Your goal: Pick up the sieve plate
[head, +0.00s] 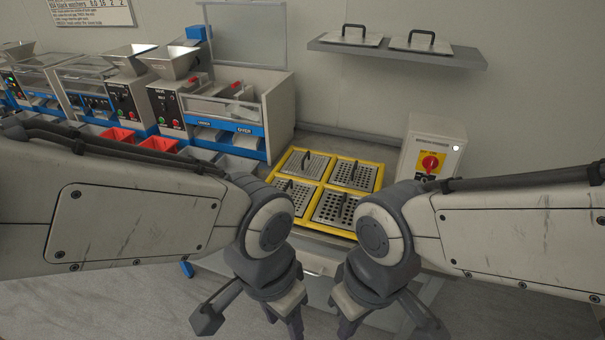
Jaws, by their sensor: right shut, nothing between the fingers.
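Several perforated metal sieve plates with dark handles lie in the compartments of a yellow tray (322,182) on the counter. They are a back left plate (316,166), a back right plate (364,176), a front left plate (303,198) and a front right plate (328,208). Hole size differs between them. My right gripper (347,328) points down at the bottom edge, in front of the counter, shut and empty, away from the plates. My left gripper (292,326) hangs beside it; its fingertips are cut off, so its opening cannot be told.
Two more handled plates, a left one (350,39) and a right one (420,46), lie on a wall shelf (400,54). A control box (430,140) with a red knob stands right of the tray. Sorting machines (235,110) with hoppers and red bins (117,136) fill the left.

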